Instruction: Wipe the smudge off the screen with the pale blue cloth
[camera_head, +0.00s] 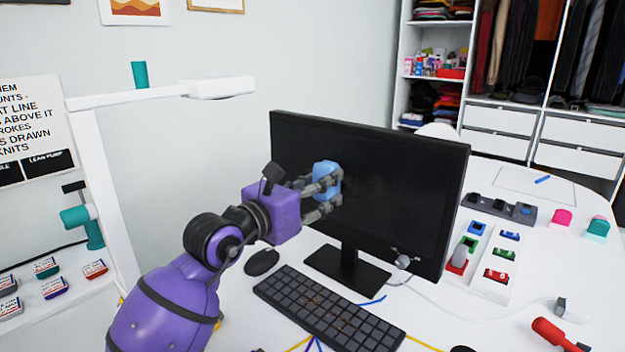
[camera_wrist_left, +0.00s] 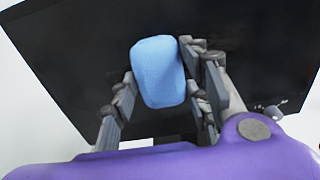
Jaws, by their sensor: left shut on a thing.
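The black screen (camera_head: 405,190) stands upright on the white desk; it also fills much of the left wrist view (camera_wrist_left: 75,60). My left gripper (camera_head: 328,188) is shut on the pale blue cloth (camera_head: 326,170), a folded pad held up at the left half of the screen. In the left wrist view the cloth (camera_wrist_left: 158,72) sits between the fingers, against the dark screen face; I cannot tell whether it touches. A greyish mark (camera_head: 403,258) shows low on the right of the screen; it also shows in the left wrist view (camera_wrist_left: 273,112). My right gripper is out of view.
A keyboard (camera_head: 328,310) and a mouse (camera_head: 262,262) lie in front of the screen. A white lamp (camera_head: 110,170) stands at the left. A white tray (camera_head: 512,262) with coloured blocks and a red-handled tool (camera_head: 552,333) lie at the right. Cables cross the desk.

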